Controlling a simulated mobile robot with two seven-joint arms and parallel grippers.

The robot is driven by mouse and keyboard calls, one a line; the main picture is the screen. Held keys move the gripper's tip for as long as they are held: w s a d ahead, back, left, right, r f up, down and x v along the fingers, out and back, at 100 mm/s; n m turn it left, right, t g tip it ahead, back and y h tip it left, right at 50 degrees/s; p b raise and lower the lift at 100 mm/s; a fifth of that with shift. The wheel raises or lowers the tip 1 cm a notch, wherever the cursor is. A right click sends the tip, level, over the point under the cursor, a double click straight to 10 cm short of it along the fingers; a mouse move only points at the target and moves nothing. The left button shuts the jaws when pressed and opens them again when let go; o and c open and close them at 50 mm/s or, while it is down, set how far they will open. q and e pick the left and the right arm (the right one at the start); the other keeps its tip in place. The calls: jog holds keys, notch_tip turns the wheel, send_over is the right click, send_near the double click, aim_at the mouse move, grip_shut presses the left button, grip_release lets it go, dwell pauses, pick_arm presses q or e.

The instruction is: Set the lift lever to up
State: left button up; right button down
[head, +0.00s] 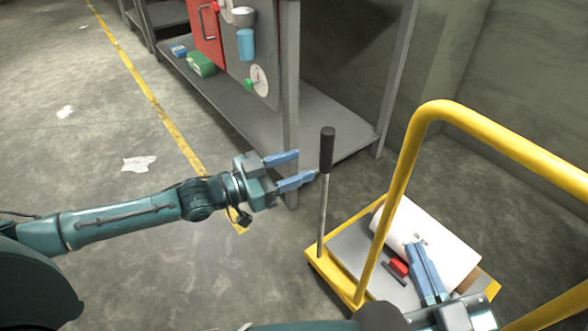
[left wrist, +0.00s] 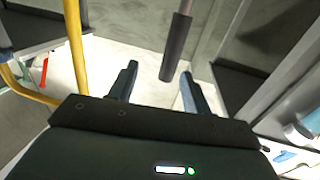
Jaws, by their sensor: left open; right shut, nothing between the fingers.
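The lift lever (head: 323,200) is a thin grey rod with a black grip (head: 327,150), standing nearly upright at the left corner of the yellow cart (head: 348,291). My left gripper (head: 308,166) is open, its blue fingers pointing right toward the black grip. In the left wrist view the black grip (left wrist: 175,48) shows ahead, between the lines of the two fingertips (left wrist: 160,70). I cannot tell whether the fingers reach around it; nothing is clamped. My right gripper (head: 416,246) is shut and empty, over the cart's deck in front of the white roll.
A white roll (head: 440,240) and a red-and-black tool (head: 399,267) lie on the cart deck. The yellow handle frame (head: 403,165) rises right of the lever. A grey shelf rack (head: 289,100) with a red panel (head: 207,30) stands behind. The floor at left is mostly clear.

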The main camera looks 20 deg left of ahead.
pick_arm(q)
jog(key=shift+w+d, duration=0.15)
grip_shut()
dwell(0.5)
dwell(0.9)
jog(key=c, duration=1)
grip_release()
jog(key=o, duration=1)
jog(key=p+v, duration=0.3)
jog(key=v, duration=1)
